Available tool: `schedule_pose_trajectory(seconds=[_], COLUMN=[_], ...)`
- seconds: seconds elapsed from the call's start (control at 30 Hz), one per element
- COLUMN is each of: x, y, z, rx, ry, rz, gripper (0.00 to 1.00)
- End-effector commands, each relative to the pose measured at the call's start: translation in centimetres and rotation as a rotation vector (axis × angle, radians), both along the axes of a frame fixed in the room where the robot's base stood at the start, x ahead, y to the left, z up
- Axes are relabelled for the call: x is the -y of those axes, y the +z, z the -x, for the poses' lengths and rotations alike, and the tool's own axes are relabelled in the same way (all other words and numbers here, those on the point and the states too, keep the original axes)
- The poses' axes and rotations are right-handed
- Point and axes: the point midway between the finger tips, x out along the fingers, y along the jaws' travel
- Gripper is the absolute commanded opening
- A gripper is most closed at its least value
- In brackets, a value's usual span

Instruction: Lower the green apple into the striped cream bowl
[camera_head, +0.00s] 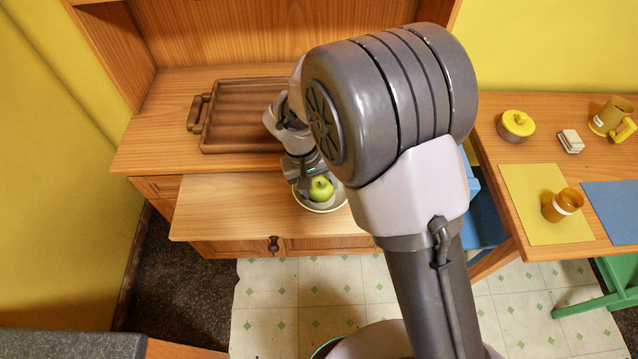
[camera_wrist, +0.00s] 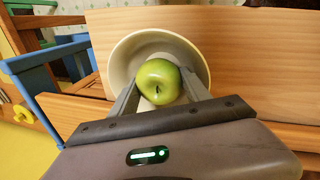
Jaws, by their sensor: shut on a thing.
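The green apple (camera_wrist: 158,82) is between the two fingers of my gripper (camera_wrist: 160,98) in the wrist view. My gripper is shut on it. The cream bowl (camera_wrist: 192,53) stands behind the apple in that view, and the apple appears within its rim. In the head view the apple (camera_head: 320,189) shows over the bowl (camera_head: 338,204), which sits on the pulled-out wooden board. My gripper (camera_head: 306,182) is partly hidden by my arm there. I cannot tell whether the apple touches the bowl's bottom. No stripes can be made out on the bowl.
A brown wooden tray (camera_head: 250,95) lies on the cabinet top behind the board (camera_head: 235,205). The board's left part is clear. At right, a table holds a yellow pot (camera_head: 516,125), an amber mug (camera_head: 563,205) on a yellow mat (camera_head: 522,180), and a blue mat (camera_head: 615,205).

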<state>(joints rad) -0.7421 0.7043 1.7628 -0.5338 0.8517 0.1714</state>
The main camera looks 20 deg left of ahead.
Motion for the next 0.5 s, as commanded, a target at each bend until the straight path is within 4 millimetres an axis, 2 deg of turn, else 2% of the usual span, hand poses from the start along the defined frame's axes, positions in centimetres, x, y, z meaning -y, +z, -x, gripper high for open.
schedule_pose_trajectory(seconds=[0.03, 0.13, 0.37, 0.47, 0.5], x=[0.0, 0.0, 0.0, -0.3, -0.5], y=[0.0, 0.0, 0.2, 1.7, 2.8], z=[0.0, 0.0, 0.0, 0.2, 0.3], rx=[0.000, 0.000, -0.001, 0.001, 0.002], ry=[0.000, 0.000, 0.000, 0.000, 0.000], rz=[0.000, 0.000, 0.001, -0.001, -0.001], gripper=[0.61, 0.81, 0.81, 0.81, 0.81])
